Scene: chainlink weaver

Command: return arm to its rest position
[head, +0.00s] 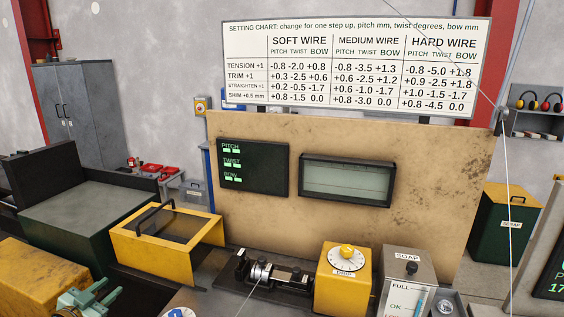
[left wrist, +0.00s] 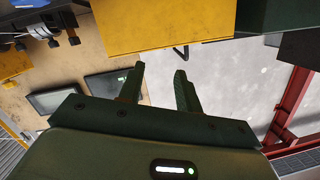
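My left gripper (head: 111,290) shows as a green shape low at the left edge of the head view, in front of the yellow-framed box (head: 207,243). In the left wrist view, its two dark green fingers (left wrist: 160,70) stand apart with nothing between them. The gripper is open and empty, and its fingertips touch nothing that I can see. Most of the left arm is out of the picture. My right gripper and right arm are in neither view.
A yellow block (head: 28,280) lies at the lower left, near the gripper. The bench carries a wire fixture (head: 277,274), a yellow dial box (head: 343,280) and a soap box (head: 406,280). A tan panel (head: 430,165) with two screens stands behind. A scrap bin (head: 503,225) stands right.

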